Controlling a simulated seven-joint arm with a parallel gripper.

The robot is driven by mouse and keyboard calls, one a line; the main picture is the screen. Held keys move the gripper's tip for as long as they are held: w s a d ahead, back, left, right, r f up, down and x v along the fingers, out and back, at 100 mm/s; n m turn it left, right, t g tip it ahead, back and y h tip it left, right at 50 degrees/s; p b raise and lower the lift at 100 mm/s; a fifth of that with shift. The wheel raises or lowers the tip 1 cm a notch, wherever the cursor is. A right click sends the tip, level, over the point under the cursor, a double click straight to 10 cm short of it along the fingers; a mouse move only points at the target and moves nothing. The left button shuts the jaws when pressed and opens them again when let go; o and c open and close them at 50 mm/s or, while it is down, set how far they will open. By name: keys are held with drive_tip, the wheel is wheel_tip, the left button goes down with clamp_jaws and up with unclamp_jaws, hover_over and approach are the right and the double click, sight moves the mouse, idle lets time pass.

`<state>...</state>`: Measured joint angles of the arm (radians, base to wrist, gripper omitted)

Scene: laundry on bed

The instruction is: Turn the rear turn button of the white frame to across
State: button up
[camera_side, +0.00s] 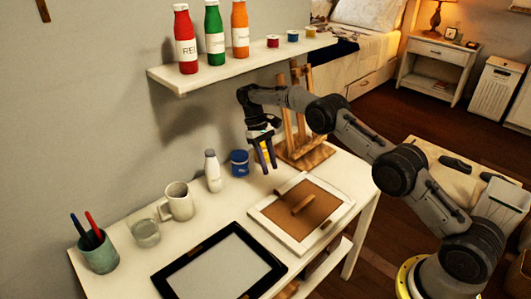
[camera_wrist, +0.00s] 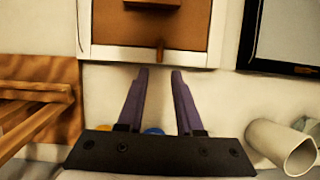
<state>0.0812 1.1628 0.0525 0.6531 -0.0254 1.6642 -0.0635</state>
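The white frame (camera_side: 265,213) lies flat on the white table with a brown board inside it; its rear edge shows in the wrist view (camera_wrist: 205,60). The rear turn button (camera_wrist: 160,50) is a small brown strip. It points at right angles to that edge, with one end over the board and the other by the white rim. A wooden handle block (camera_side: 303,204) lies on the board. My gripper (camera_side: 266,168) is open and empty, behind the frame and above the table. In the wrist view its purple fingertips (camera_wrist: 159,71) lie either side of the button's line, short of it.
A wooden easel (camera_side: 301,115) stands right of my gripper. A blue jar (camera_side: 239,163), white bottle (camera_side: 212,171) and mug (camera_side: 178,202) stand along the wall. A black-framed tablet-like panel (camera_side: 219,268) lies left of the frame. A shelf with bottles (camera_side: 240,59) hangs above.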

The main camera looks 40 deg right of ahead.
drive_tip(key=shift+v, duration=2.3)
drive_tip(key=shift+a, duration=0.1)
